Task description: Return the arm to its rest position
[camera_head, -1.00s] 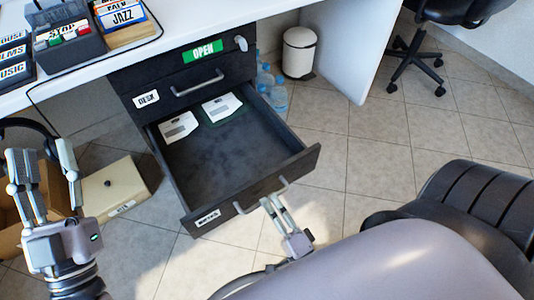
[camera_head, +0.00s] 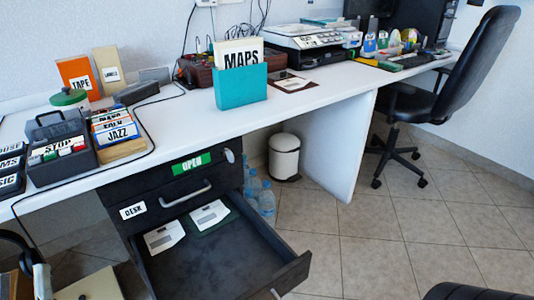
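Only a small grey part of my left gripper (camera_head: 38,278) shows at the lower left edge, beside the desk, so its opening cannot be told. My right gripper is out of view below the picture. The lowest visible drawer (camera_head: 215,262) of the black cabinet is pulled open, with two white cards or packets (camera_head: 210,214) lying inside at the back. The upper drawer (camera_head: 170,200) is shut. A bit of the open drawer's handle (camera_head: 275,293) shows at the bottom edge.
The white desk (camera_head: 185,125) carries a teal MAPS holder (camera_head: 240,88), a JAZZ box (camera_head: 118,135), a grey file box (camera_head: 60,165) and a printer (camera_head: 303,38). A white bin (camera_head: 284,158), water bottles (camera_head: 265,200) and a black chair (camera_head: 465,80) stand beyond.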

